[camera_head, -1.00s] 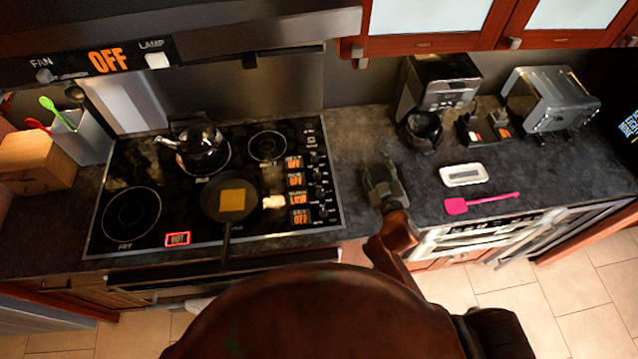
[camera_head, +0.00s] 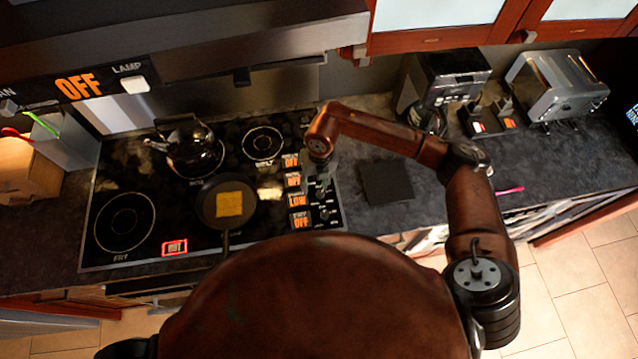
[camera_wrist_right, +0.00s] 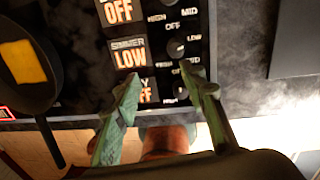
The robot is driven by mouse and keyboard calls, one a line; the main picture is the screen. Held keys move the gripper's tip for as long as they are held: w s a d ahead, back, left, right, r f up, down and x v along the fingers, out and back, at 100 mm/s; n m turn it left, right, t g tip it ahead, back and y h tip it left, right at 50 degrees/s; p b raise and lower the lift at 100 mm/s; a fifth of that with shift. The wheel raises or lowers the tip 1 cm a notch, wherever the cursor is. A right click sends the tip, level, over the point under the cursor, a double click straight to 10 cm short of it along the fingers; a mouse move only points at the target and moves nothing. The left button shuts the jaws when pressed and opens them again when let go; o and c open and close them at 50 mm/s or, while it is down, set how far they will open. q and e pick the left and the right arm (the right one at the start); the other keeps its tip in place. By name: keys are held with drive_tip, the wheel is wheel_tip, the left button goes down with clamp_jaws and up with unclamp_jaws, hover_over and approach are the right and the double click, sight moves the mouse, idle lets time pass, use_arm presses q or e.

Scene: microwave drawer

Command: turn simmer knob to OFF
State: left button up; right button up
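The simmer display (camera_wrist_right: 130,56) reads LOW in orange letters, and it shows smaller in the head view (camera_head: 298,199). The black simmer knob (camera_wrist_right: 176,48) is to its right, marked OFF, MID and HIGH. My right gripper (camera_wrist_right: 163,92) is open above the control panel, with its two fingers apart. Its fingertips appear just below the simmer knob in the wrist view, around the column of the lower FRY knob; I cannot tell whether they touch. In the head view the right gripper (camera_head: 320,165) hangs over the knob column, partly hidden by my arm. My left gripper is not in view.
A frying pan (camera_head: 213,205) with a yellow slice and a kettle (camera_head: 190,150) stand on the stove (camera_head: 110,255). A dark square pad (camera_head: 386,181) lies on the counter to the right. A coffee maker (camera_head: 445,80) and toaster (camera_head: 556,85) stand behind. The range hood overhangs the stove.

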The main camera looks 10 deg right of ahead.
sight(320, 192)
drive_tip(key=shift+w+d+h, duration=0.2)
drive_tip(key=shift+w+d, duration=0.05)
drive_tip(key=shift+d, duration=0.25)
drive_tip(key=shift+w+d+h, duration=0.2)
drive_tip(key=shift+w+d, duration=0.05)
drive_tip(key=shift+d, duration=0.2)
drive_tip(key=shift+w+d+f, duration=0.1)
drive_tip(key=shift+d+f, duration=0.1)
drive_tip(key=shift+f, duration=0.05)
wheel_tip(320, 192, down, 7)
drive_tip(key=shift+a+f+p, duration=0.1)
drive_tip(key=shift+a+p, duration=0.05)
drive_tip(key=shift+p, duration=0.85)
drive_tip(key=shift+c, duration=0.5)
drive_tip(key=c, duration=0.3)
clamp_jaws()
